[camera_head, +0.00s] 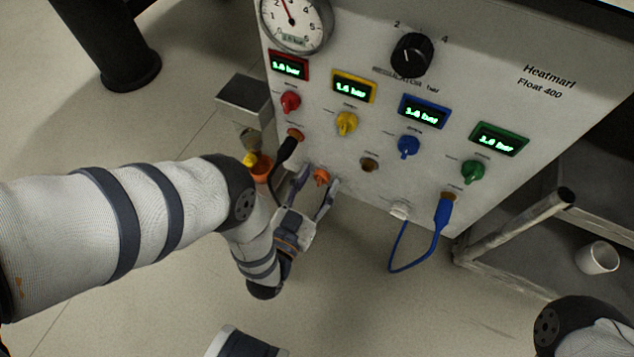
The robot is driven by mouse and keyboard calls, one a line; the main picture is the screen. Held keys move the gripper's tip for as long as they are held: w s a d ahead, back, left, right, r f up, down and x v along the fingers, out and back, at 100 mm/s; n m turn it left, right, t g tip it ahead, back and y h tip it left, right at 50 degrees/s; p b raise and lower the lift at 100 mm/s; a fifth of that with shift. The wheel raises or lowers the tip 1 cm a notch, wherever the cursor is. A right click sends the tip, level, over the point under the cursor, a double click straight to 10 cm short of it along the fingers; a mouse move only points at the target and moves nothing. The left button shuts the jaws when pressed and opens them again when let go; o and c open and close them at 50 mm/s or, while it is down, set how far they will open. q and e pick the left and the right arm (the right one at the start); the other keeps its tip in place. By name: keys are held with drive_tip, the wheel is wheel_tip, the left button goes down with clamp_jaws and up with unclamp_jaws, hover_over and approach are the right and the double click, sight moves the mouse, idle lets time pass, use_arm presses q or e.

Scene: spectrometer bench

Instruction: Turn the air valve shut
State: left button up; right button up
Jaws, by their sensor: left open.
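A pale control panel (335,28) labelled "Heatmarl Float 400" fills the upper right. A small orange knob (321,176), perhaps the air valve, sits low on its face. My left gripper (318,183) is open, with one fingertip on either side of this orange knob. I cannot tell whether the fingers touch it. Red (290,102), yellow (346,123), blue (409,146) and green (473,171) valve knobs sit in a row above, each under a lit pressure display. My right gripper is out of view; part of my right arm shows at the lower right.
A black plug with cable (285,152) hangs left of the orange knob. A blue hose (435,232) loops below the panel at right.

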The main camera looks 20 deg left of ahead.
use_arm(q)
clamp_jaws()
drive_tip(key=n, duration=1.7)
drive_tip(key=shift+a+f, duration=0.15)
drive_tip(key=shift+n, duration=0.3)
idle(0.4)
unclamp_jaws()
